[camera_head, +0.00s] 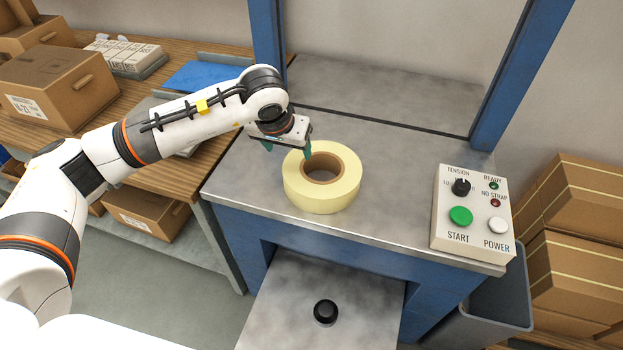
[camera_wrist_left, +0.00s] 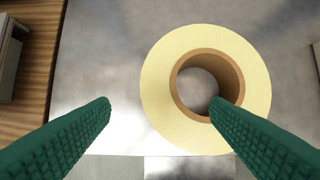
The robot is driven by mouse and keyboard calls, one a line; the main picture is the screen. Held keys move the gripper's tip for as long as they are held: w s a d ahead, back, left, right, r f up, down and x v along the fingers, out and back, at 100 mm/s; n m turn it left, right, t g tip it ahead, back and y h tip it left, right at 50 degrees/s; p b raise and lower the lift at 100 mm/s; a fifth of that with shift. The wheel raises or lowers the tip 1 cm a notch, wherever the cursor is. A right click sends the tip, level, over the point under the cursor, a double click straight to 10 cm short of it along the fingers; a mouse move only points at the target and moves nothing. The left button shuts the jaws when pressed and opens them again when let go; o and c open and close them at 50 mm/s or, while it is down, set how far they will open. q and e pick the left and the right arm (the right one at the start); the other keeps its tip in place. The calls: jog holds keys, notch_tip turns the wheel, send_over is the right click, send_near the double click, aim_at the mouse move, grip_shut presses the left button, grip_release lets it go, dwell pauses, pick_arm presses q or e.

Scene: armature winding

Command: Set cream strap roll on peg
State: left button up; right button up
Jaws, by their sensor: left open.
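The cream strap roll (camera_head: 321,194) lies flat on the grey metal machine top, with its brown cardboard core facing up. My left gripper (camera_head: 287,150) is open with green fingers at the roll's far left side. In the left wrist view the roll (camera_wrist_left: 160,100) sits right of centre. One green finger (camera_wrist_left: 228,118) overlaps the roll's core and the other (camera_wrist_left: 95,118) is left of the roll, over bare metal. I cannot tell whether either touches it. The black peg (camera_head: 326,312) stands on the lower metal shelf in front. My right gripper is not in view.
A control box (camera_head: 471,215) with buttons stands at the right of the machine top. Blue posts (camera_head: 268,40) rise at the back. A grey bin (camera_head: 487,310) and stacked cartons are at right. A wooden bench (camera_head: 115,105) with boxes is at left. The lower shelf (camera_head: 280,290) is clear around the peg.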

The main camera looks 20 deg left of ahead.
aim_at(295, 161)
pick_arm(q)
jog(key=x, duration=0.4)
jog(key=shift+w+f+p, duration=0.15)
jog(key=shift+f+p, duration=0.15)
jog(key=shift+w+f, duration=0.15)
jog(key=shift+f, duration=0.3)
jog(key=p+x, duration=0.1)
jog(key=x, duration=0.4)
jog(key=shift+w+f, duration=0.1)
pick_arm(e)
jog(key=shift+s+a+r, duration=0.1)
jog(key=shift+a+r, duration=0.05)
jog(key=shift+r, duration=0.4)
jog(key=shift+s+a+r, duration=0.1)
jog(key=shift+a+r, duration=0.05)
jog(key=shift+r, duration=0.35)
pick_arm(q)
jog(key=shift+c, duration=0.3)
grip_shut()
jog(key=shift+w+r, duration=0.15)
jog(key=shift+r, duration=0.1)
